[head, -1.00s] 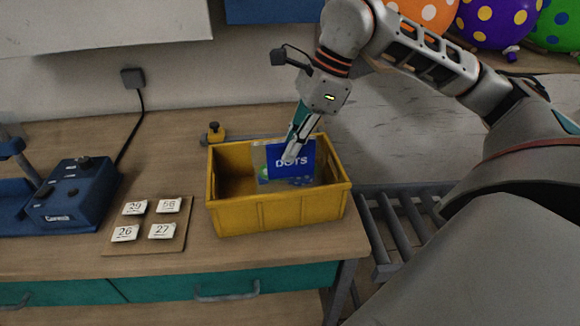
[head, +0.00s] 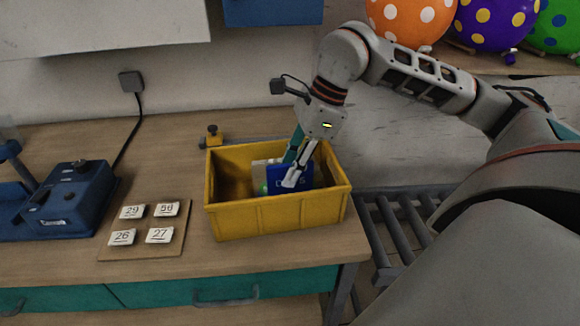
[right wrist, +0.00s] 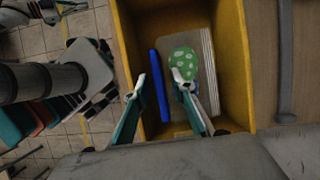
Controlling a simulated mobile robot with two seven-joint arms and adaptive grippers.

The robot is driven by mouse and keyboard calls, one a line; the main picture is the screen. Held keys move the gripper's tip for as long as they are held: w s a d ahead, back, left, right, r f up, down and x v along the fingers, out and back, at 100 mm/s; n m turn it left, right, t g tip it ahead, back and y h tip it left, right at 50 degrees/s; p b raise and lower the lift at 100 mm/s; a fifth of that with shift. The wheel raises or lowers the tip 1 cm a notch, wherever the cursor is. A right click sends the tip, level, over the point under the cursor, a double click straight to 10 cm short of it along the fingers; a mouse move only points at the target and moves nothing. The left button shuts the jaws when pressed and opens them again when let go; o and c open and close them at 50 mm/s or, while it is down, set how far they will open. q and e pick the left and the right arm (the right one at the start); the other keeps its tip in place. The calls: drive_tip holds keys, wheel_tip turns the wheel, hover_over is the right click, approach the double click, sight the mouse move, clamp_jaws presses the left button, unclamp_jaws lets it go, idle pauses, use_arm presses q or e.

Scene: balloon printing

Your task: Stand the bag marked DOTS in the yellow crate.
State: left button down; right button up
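The bag marked DOTS (head: 303,174) stands inside the yellow crate (head: 282,217), its blue header low between the walls. A finger covers most of its lettering. In the right wrist view, the header shows edge-on as a blue strip (right wrist: 160,85). My right gripper (head: 294,166) reaches down into the crate. In the right wrist view, its fingers (right wrist: 159,86) are apart on either side of the strip, with visible gaps. The bag's lower part is hidden by the crate's front wall. My left gripper is not in view.
A pale striped thing (right wrist: 209,75) and a green dotted balloon shape (right wrist: 183,62) are beside the strip. A number-card board (head: 142,248) and blue device (head: 68,212) stand left of the crate. A roller rack (head: 400,222) is at right.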

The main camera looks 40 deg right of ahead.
drive_tip(key=shift+r, duration=0.25)
drive_tip(key=p+v, duration=0.1)
drive_tip(key=v, duration=1.1)
drive_tip(key=shift+p, duration=0.35)
drive_tip(key=shift+s+f, duration=0.1)
drive_tip(key=shift+f, duration=0.05)
